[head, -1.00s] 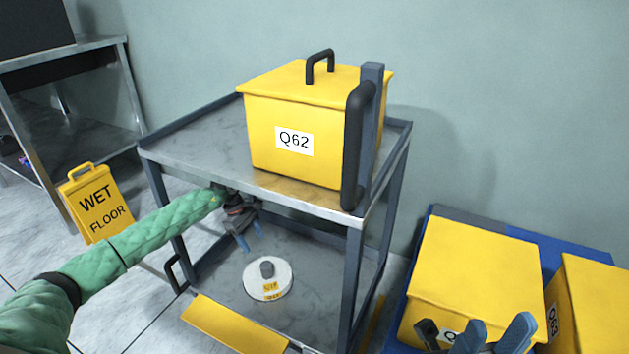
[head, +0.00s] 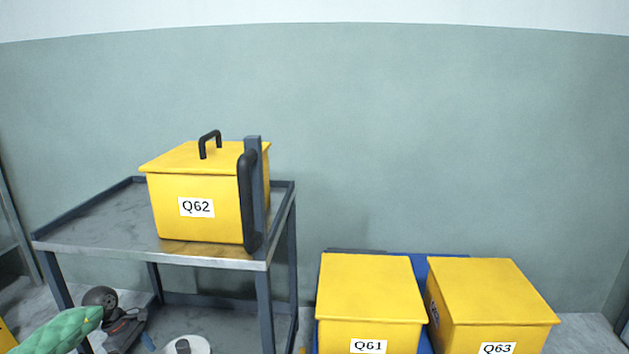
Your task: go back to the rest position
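My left arm, in a green quilted sleeve, comes in at the bottom left of the head view. My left gripper (head: 147,341) is at the bottom edge, at the lower part of the grey metal cart (head: 100,235), below its top shelf. I see nothing held in the part that shows. My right gripper is out of view.
A yellow lidded box Q62 (head: 167,215) stands on the cart's top shelf, behind a black handle (head: 247,205). A white round object (head: 198,345) is on the lower shelf. Yellow boxes Q61 (head: 370,295) and Q63 (head: 490,300) stand right of the cart, by a blue surface (head: 440,263).

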